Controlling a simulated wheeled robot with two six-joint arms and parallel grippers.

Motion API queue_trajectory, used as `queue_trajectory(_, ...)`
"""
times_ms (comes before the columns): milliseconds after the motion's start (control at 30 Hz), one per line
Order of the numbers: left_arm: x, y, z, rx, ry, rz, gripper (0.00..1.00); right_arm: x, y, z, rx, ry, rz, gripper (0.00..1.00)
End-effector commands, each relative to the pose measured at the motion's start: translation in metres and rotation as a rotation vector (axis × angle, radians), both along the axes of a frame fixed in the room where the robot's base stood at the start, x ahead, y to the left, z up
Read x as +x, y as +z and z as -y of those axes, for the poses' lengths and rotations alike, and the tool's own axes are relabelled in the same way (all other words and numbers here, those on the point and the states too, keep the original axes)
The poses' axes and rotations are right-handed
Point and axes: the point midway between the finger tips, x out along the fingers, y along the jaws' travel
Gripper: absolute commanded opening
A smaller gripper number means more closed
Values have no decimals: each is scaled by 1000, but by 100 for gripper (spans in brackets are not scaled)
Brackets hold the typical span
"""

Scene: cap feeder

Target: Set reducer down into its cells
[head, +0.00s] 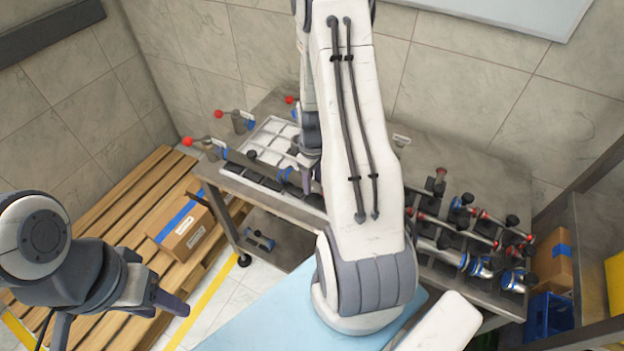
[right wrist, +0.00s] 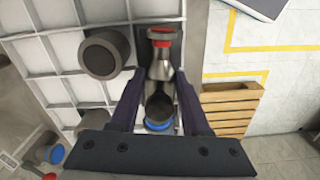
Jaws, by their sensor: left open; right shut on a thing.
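The reducer (right wrist: 161,70) is a tapered metal piece with a red band at its narrow end, seen in the right wrist view. My right gripper (right wrist: 160,103) is shut on it, one finger on each side. A blue ring shows low between the fingers. The reducer is over the edge column of the white grid tray (right wrist: 37,51); I cannot tell whether it touches the cell floor. In the head view the tray (head: 268,127) is on the grey table, and my right arm hides the reducer. My left gripper (head: 168,303) is open and empty, away from the table at lower left.
A dark round open part (right wrist: 104,54) stands in a nearby tray cell. Several red-tipped metal fittings (head: 450,226) lie on the table's right side. A wooden pallet (head: 150,185) with a cardboard box (head: 185,226) stands left of the table. A blue bin (head: 549,315) is at right.

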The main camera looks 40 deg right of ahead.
Motion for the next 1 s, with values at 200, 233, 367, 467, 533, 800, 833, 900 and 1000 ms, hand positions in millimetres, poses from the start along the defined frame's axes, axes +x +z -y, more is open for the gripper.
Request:
queue_trajectory(200,0,0,0,0,0,0,50,0,0,0,-1,0,1,0)
queue_trajectory(233,0,0,0,0,0,0,50,0,0,0,-1,0,1,0)
queue_trajectory(367,0,0,0,0,0,0,50,0,0,0,-1,0,1,0)
queue_trajectory(467,0,0,0,0,0,0,50,0,-1,0,-1,0,1,58)
queue_trajectory(533,0,0,0,0,0,0,50,0,-1,0,-1,0,1,82)
queue_trajectory(800,0,-1,0,0,0,0,50,0,-1,0,0,0,0,82)
queue_trajectory(833,0,-1,0,0,0,0,50,0,-1,0,0,0,0,82)
queue_trajectory(900,0,-1,0,0,0,0,50,0,3,0,-1,0,1,82)
queue_trajectory(1000,0,-2,0,0,0,0,50,1,14,1,-2,0,4,82)
